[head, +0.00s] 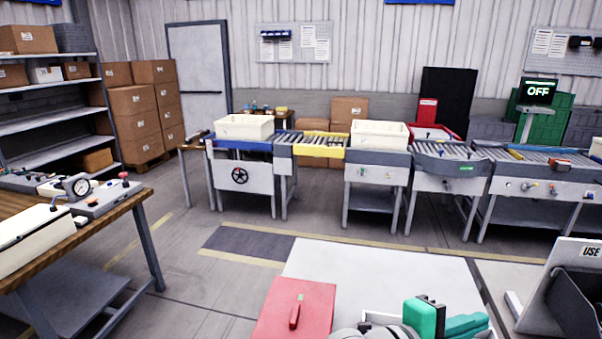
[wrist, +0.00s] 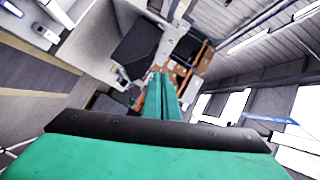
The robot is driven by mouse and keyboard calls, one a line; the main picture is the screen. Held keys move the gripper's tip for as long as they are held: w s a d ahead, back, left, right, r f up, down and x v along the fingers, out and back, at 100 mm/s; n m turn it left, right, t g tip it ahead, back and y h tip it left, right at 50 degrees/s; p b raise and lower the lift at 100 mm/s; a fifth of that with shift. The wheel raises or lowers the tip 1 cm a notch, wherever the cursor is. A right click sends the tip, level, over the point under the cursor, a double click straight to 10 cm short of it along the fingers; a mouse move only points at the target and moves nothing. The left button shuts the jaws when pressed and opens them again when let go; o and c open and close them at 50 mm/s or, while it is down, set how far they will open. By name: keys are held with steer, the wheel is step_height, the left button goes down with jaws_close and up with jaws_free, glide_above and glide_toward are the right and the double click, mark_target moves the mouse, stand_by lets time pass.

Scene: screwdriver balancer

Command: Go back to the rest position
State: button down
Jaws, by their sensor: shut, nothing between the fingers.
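My gripper (wrist: 163,82) shows in the wrist view as two green fingers lying side by side with no visible gap and nothing between them. The fingers point away from the camera, over a tilted view of the room with the ceiling lights on the right. The fingertips touch nothing that I can see. In the head view, green and white parts of my arm show at the bottom edge, right of centre, above a white table (head: 375,270). I cannot make out a screwdriver or a balancer in either view.
A red case (head: 310,302) with a handle is at the bottom, left of my arm. A wooden workbench (head: 131,207) is at the left. Roller conveyors (head: 445,149) with white bins (head: 378,135) line the back. Floor between is clear.

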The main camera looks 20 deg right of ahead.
steer(key=w+a+f+n+t+h, duration=0.1)
steer(key=w+a+n+t+h, duration=0.1)
steer(key=w+a+n+t, duration=0.75)
steer(key=w+a+f+n+t+y, duration=0.1)
steer(key=a+f+n+t+y, duration=0.95)
steer(key=n, duration=0.65)
steer(key=s+a+f+n+g+y, duration=0.1)
steer(key=s+a+f+n+y, duration=0.15)
steer(key=s+a+f, duration=0.35)
steer(key=s+a+f+n+g+y, duration=0.25)
steer(key=s+a+f, duration=0.2)
steer(key=f, duration=0.45)
steer(key=s+a+f+y, duration=0.1)
steer(key=s+a+f, duration=0.1)
steer(key=s+a, duration=0.3)
steer(key=s+a+f+g+y, duration=0.1)
steer(key=s+a, duration=0.5)
steer(key=s, duration=0.4)
steer(key=shift+s+f+y, duration=0.25)
steer(key=shift+f+y, duration=0.1)
steer(key=shift+f, duration=0.05)
steer(key=shift+a, duration=0.1)
